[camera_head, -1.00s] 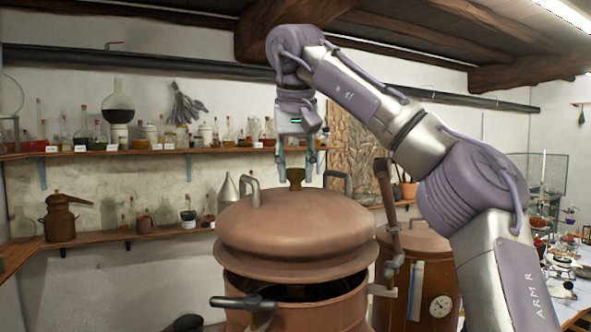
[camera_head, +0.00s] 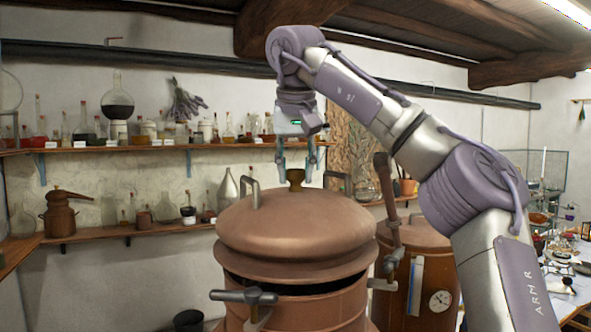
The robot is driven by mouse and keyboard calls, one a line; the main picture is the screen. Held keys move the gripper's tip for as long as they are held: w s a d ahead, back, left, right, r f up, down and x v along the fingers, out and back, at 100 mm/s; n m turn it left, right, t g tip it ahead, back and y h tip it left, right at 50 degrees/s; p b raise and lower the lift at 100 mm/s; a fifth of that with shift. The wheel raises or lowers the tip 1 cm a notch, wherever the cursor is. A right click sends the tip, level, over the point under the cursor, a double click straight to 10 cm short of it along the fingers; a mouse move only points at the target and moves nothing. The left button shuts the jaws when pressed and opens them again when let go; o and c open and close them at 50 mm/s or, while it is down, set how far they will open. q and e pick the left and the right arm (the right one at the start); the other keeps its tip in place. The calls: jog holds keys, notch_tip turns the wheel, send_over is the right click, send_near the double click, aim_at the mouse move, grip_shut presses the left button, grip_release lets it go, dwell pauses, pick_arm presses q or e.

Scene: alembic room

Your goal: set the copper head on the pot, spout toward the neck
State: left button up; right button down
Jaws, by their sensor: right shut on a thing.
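The copper head (camera_head: 295,225) is a wide dome with two grey handles and a small brass cup (camera_head: 295,175) on top. It is over the copper pot (camera_head: 325,308), with a dark gap still visible between its rim and the pot. My right gripper (camera_head: 297,172) is above the dome, its two fingers on either side of the brass cup, shut on the head. The exact finger contact is too small to see. A brown copper pipe (camera_head: 387,200), perhaps the neck, rises at the right. I cannot make out a spout. My left gripper is not in view.
A second copper vessel (camera_head: 425,265) with a round gauge stands close at the right. A grey-handled clamp (camera_head: 243,296) sticks out at the pot's front left. Shelves of glassware and a small copper still (camera_head: 60,218) line the back wall. A cluttered table lies at far right.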

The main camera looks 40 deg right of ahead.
aim_at(296, 180)
jog(key=shift+f, duration=0.25)
jog(key=shift+s+f+b, duration=0.1)
jog(key=shift+f+b, duration=0.25)
jog(key=shift+f, duration=0.75)
dwell(2.1)
jog(key=c, duration=1.1)
grip_release()
jog(key=o, duration=0.4)
jog(key=shift+s+a, duration=0.1)
jog(key=shift+a, duration=0.05)
jog(key=shift+f, duration=0.15)
jog(key=v, duration=1.2)
